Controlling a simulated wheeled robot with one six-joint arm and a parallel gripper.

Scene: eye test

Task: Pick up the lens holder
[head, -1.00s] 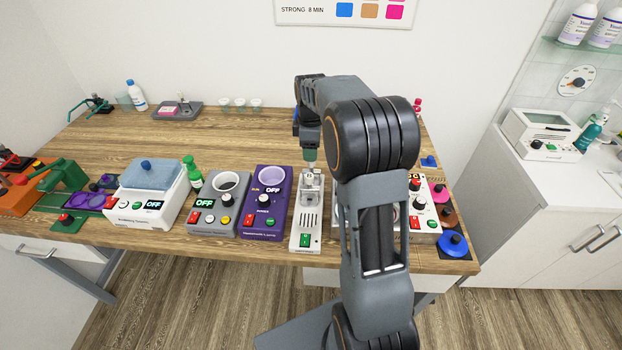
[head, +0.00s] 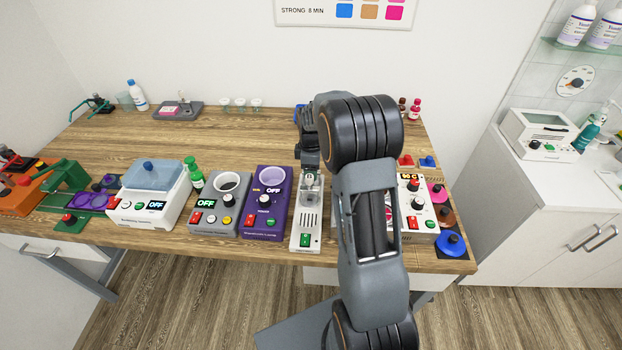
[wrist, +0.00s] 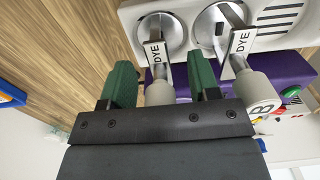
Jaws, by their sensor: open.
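Two lens holders stand side by side in round metal wells on a white device, which shows in the head view (head: 306,224). Each has a metal stem with a white "DYE" tag and a grey cylindrical handle. In the wrist view, one lens holder (wrist: 160,93) has its handle between the two green fingers of my gripper (wrist: 162,86). The fingers are open, with a gap on each side of the handle. The other lens holder (wrist: 257,95), marked "B", is outside the right finger. In the head view, my gripper (head: 311,170) is over the device's back end, largely hiding the holders.
A purple device (head: 266,205) stands close left of the white device, with a grey device (head: 219,207) beyond it. A white control box (head: 417,205) is to the right, partly behind my arm.

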